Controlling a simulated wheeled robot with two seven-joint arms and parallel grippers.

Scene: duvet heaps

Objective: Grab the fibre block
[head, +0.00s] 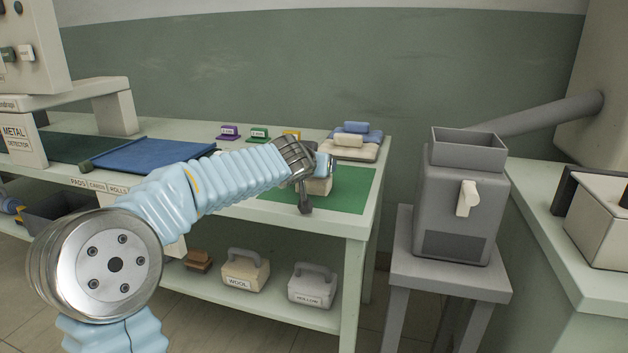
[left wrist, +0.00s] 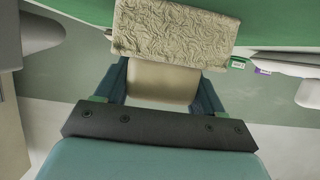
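The fibre block (head: 319,187) is a beige block at the green mat on the right end of the table. In the left wrist view its crinkled beige body (left wrist: 175,32) lies beyond the fingers, and a smooth beige grip (left wrist: 162,82) sits between them. My left gripper (head: 318,172) reaches in from the left at the block. Its fingers (left wrist: 163,80) lie against both sides of the smooth grip, with no clear gap. The gripper and arm hide part of the block in the head view. I cannot tell whether the block rests on the mat. My right gripper is not in view.
The green mat (head: 350,190) has bare room to the right. Behind it are beige and blue pads (head: 350,145) and small coloured tags (head: 259,134). A blue cloth (head: 150,155) lies left. Handled blocks (head: 312,288) stand on the lower shelf. A grey hopper machine (head: 458,205) stands right.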

